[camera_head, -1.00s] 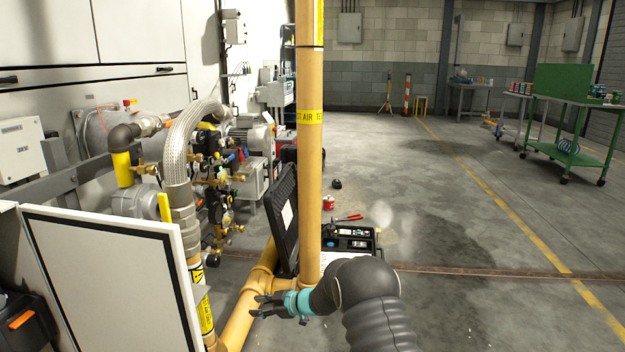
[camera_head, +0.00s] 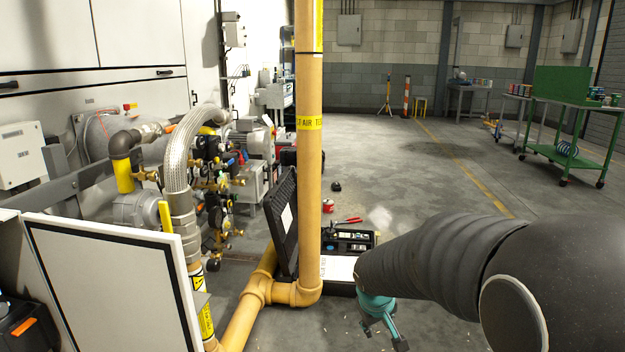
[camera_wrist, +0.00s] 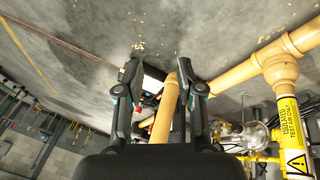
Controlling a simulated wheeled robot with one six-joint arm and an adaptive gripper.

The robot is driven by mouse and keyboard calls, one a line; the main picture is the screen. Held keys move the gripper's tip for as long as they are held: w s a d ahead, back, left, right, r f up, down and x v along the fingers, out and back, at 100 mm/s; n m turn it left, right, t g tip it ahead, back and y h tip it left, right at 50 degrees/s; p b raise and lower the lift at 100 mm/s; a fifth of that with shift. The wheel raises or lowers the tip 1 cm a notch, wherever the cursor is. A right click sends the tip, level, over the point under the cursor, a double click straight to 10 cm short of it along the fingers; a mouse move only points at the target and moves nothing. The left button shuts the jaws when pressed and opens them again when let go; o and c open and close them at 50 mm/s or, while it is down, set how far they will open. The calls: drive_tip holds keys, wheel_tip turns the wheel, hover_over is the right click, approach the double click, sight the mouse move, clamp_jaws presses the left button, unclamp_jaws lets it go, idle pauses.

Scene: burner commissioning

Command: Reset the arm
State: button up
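My gripper (camera_wrist: 160,82) shows in the wrist view with its two black fingers spread apart and nothing between them. Behind the gap lie the yellow pipe and part of the open case, farther off. In the head view my arm comes in from the lower right. My gripper (camera_head: 388,330) hangs below it, pointing down toward the floor, right of the upright pipe. The arm partly hides the gripper there.
A yellow upright pipe (camera_head: 308,190) stands at centre, joined to a floor pipe (camera_head: 245,312). An open black case (camera_head: 283,222) lies behind it. A white panel (camera_head: 110,290) and valve assembly (camera_head: 215,185) are at left. A green cart (camera_head: 570,150) stands far right.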

drive_tip(key=s+r+m, duration=0.1)
drive_tip(key=s+r, duration=0.3)
drive_tip(key=s, duration=0.4)
drive_tip(key=s+d+r+m+t+y+p, duration=0.1)
drive_tip(key=s+r, duration=0.4)
drive_tip(key=s, duration=0.3)
drive_tip(key=s+r+m+p, duration=0.1)
drive_tip(key=s+r+m, duration=0.1)
drive_tip(key=s+r, duration=0.3)
drive_tip(key=s, duration=0.4)
drive_tip(key=shift+d+r+y, duration=0.15)
drive_tip(key=shift+y, duration=0.25)
drive_tip(key=shift+d, duration=0.1)
